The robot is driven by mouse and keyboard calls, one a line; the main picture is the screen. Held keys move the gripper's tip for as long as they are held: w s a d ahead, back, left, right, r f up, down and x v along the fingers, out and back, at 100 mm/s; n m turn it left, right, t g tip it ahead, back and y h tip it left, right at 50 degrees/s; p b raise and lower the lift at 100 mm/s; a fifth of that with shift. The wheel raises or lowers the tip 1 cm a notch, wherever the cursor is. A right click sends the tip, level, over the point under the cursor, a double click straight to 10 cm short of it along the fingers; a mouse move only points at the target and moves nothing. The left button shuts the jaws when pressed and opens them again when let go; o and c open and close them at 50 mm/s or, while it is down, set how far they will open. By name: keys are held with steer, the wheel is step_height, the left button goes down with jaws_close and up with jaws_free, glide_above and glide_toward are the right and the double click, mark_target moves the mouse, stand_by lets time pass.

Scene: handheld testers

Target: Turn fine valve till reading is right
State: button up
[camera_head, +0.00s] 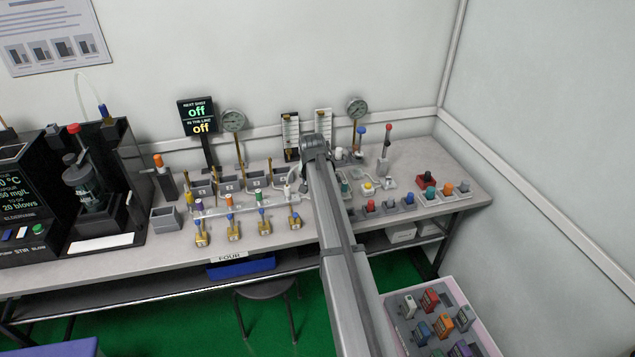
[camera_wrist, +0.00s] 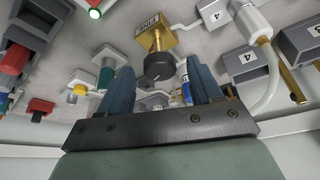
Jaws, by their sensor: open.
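The fine valve is a brass block (camera_wrist: 154,27) with an upside-down label that appears to read FINE, carrying a round black knob (camera_wrist: 159,66) on a brass stem. My gripper (camera_wrist: 159,72) is open. In the wrist view its two blue fingers stand left and right of the knob, with a gap on each side; I cannot tell whether the knob is between the tips or beyond them. In the head view my wrist (camera_head: 316,146) hides the valve. Two flow tubes (camera_head: 290,137) (camera_head: 323,122) and two round gauges (camera_head: 234,121) (camera_head: 357,107) stand behind; their readings are too small to tell.
Grey numbered bins (camera_wrist: 250,63) and a white fitting with a hose (camera_wrist: 251,20) lie close right of the fingers. A yellow button (camera_wrist: 80,90) and a teal-topped part (camera_wrist: 106,75) lie left. A brass-valve manifold (camera_head: 245,205) stands on the bench.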

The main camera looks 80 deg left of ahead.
steer(key=v, duration=1.3)
steer(key=shift+d+r, duration=0.2)
steer(key=shift+r, duration=0.1)
steer(key=shift+s, duration=0.1)
